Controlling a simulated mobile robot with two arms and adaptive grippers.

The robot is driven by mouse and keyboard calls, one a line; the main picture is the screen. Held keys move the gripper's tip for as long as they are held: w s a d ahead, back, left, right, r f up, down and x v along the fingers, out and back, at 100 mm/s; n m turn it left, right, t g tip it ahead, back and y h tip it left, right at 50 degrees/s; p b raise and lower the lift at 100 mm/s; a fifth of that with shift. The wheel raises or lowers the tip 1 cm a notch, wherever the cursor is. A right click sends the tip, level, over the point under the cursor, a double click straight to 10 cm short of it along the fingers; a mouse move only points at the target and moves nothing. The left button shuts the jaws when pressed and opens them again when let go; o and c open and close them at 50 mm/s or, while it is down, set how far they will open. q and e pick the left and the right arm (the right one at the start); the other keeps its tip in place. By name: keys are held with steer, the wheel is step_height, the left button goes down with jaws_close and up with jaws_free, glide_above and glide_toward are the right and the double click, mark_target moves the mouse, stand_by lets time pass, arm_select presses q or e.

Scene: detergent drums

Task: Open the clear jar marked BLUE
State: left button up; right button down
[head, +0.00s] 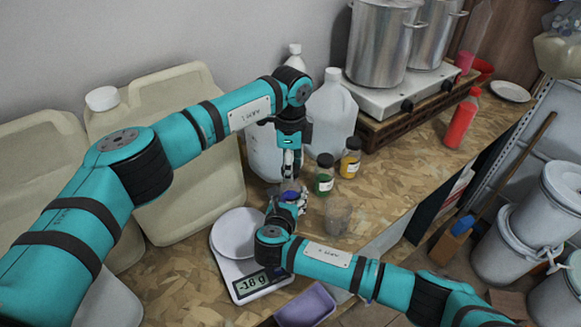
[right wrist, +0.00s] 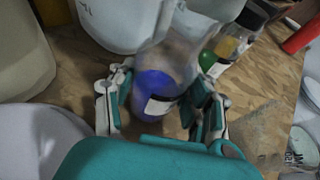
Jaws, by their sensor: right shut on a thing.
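The clear jar with blue contents (head: 290,193) stands on the worktop, partly hidden by my grippers in the head view. In the right wrist view the jar (right wrist: 158,82) shows blue contents and a white label too blurred to read. My right gripper (head: 287,203) is shut on the jar, with its fingers on both sides of the body in the right wrist view (right wrist: 162,103). My left gripper (head: 290,172) points down just above the jar's top. Its fingers are seen edge-on, so their opening is unclear. I cannot make out a lid on the jar.
A green jar (head: 324,182) and a yellow jar (head: 350,160), both black-lidded, stand behind to the right. A clear empty-looking vessel (head: 337,217) is close on the right. A scale (head: 258,279) reading -18 g and a purple tray (head: 306,305) are in front. Large jugs (head: 330,110) stand behind.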

arm_select(q)
steer(key=shift+r, duration=2.05)
arm_select(e)
steer(key=shift+c, duration=2.4)
jaws_free()
steer(key=shift+s, duration=0.1)
